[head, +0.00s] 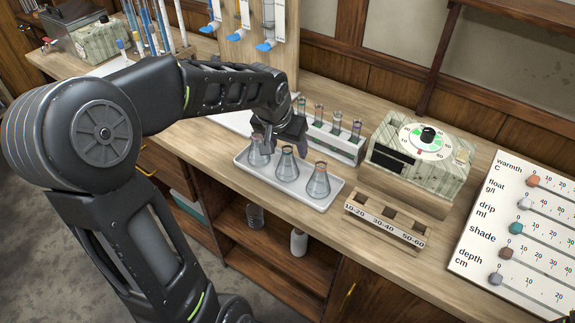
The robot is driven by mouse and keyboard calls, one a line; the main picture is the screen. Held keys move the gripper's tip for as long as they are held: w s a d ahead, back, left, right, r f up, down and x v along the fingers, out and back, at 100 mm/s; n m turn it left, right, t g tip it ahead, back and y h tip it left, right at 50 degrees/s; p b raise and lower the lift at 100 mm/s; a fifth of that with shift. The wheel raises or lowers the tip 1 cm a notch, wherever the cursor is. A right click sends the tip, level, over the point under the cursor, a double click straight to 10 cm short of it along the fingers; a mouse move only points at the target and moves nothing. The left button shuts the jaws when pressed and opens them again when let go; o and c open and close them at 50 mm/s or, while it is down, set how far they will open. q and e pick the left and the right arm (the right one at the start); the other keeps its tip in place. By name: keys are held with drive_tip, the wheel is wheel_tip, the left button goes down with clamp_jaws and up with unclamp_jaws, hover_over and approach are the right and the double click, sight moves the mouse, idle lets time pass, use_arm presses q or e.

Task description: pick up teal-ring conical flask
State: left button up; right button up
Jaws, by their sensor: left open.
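Three clear conical flasks stand upright on a white tray (262,178): a left flask (258,153), a middle flask (287,165) and a right flask (319,184). Their rings are too small for me to tell which one is teal. My left gripper (281,143) is open, pointing down at the back of the tray over the left and middle flasks. It partly covers the left flask's neck. I cannot tell whether a finger touches glass.
A rack of stoppered vials (335,145) stands just behind the tray. A dial box (418,160) and a labelled wooden slot rack (385,222) are to the right. A slider board (515,235) lies at far right. The bench's front edge runs close to the tray.

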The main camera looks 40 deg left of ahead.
sight(290, 155)
use_arm(q)
drive_tip(key=shift+p+x, duration=0.5)
drive_tip(key=shift+x, duration=2.1)
drive_tip(key=shift+s, duration=0.1)
clamp_jaws()
